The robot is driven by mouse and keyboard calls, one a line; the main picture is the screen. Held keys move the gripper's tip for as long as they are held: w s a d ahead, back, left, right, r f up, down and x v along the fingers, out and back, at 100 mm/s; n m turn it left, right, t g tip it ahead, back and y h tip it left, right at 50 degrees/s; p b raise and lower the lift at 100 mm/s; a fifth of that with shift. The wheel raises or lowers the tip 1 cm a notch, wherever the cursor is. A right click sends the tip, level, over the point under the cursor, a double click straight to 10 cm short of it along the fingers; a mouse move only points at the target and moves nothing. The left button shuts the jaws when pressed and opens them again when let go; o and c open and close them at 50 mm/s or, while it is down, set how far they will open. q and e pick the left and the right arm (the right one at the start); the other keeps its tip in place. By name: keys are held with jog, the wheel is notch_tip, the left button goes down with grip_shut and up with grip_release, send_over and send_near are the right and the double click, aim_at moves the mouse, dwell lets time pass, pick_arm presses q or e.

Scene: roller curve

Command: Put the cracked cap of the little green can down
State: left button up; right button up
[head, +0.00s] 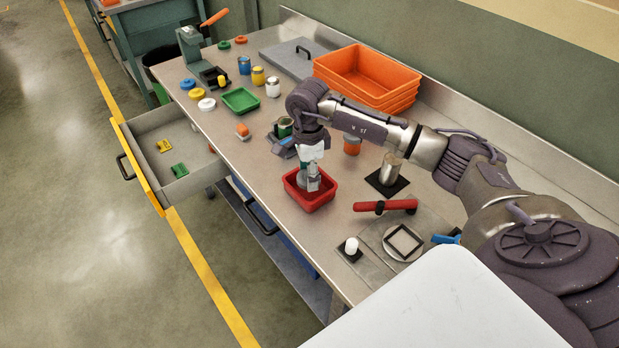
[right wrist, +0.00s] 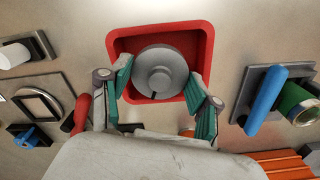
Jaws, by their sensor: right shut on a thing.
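The cap (right wrist: 161,71) is a round grey disc with a raised middle and a small dark notch near its edge. My right gripper (right wrist: 160,85) is shut on it, one finger at each side. In the head view my right gripper (head: 309,184) points down with the cap over the red tray (head: 318,201). In the right wrist view the red tray (right wrist: 207,45) frames the cap; whether the cap touches the tray floor I cannot tell. The little green can (head: 284,124) stands behind the gripper in a grey holder. It also shows in the right wrist view (right wrist: 298,101). My left gripper is out of view.
Orange bins (head: 366,75) are stacked at the back. A green tray (head: 240,99) and several coloured lids and jars stand farther along the bench. A red-handled tool (head: 386,205) lies right of the red tray. A drawer (head: 178,150) stands open at left.

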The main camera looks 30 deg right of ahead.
jog(key=shift+w+d+f, duration=0.15)
jog(key=shift+d, duration=0.1)
jog(key=shift+f, duration=0.35)
notch_tip(320, 180, down, 2)
jog(key=shift+f+p, duration=0.2)
jog(key=shift+p, duration=0.65)
jog(key=shift+f, duration=0.35)
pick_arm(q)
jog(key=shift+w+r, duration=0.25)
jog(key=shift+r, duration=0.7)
pick_arm(e)
jog(key=shift+f, duration=0.15)
jog(key=shift+f+b, duration=0.25)
jog(key=shift+b, duration=0.05)
jog(key=o, duration=0.5)
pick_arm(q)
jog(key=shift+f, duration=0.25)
